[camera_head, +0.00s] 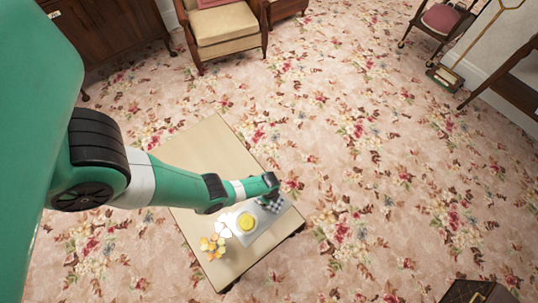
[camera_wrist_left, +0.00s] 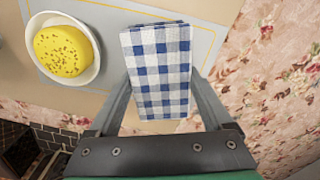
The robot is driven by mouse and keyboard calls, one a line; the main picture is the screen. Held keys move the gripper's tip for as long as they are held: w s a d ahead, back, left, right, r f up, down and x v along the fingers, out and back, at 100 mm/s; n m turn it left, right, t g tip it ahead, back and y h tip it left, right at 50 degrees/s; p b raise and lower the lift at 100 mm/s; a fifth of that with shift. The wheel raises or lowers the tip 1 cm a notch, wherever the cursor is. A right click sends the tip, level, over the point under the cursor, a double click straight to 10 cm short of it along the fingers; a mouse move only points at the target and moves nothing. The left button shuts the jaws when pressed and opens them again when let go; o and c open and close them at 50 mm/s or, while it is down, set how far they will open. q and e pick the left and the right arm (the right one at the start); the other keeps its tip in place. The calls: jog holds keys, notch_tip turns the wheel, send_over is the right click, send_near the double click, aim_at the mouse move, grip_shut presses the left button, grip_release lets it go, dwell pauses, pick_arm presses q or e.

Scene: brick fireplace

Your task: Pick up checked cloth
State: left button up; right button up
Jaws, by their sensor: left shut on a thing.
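The checked cloth (camera_wrist_left: 160,65) is blue and white and looks like a folded, upright-hanging rectangle in the left wrist view. It lies between the two fingers of my left gripper (camera_wrist_left: 162,82), which is shut on it. In the head view the cloth (camera_head: 275,204) shows as a small dark-and-white patch just under my left gripper (camera_head: 271,186), over the right part of the table. Whether it touches the mat beneath cannot be told. My right gripper is in neither view.
A low beige table (camera_head: 205,150) carries a grey mat (camera_head: 264,222), a white bowl (camera_wrist_left: 92,73) with a speckled yellow food (camera_wrist_left: 63,50), and orange-yellow flowers (camera_head: 212,246). An armchair (camera_head: 225,32) stands behind. Floral carpet (camera_head: 370,150) to the right is open.

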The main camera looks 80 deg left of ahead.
pick_arm(q)
jog(key=s+d+r+p, duration=0.2)
jog(key=d+r+p, duration=0.8)
jog(key=d, duration=0.4)
notch_tip(320, 180, up, 8)
jog(key=f+p, duration=0.1)
jog(key=p, duration=0.6)
notch_tip(320, 180, down, 8)
jog(key=b, duration=0.9)
notch_tip(320, 180, up, 28)
jog(key=p, duration=2.8)
jog(key=shift+a, duration=0.1)
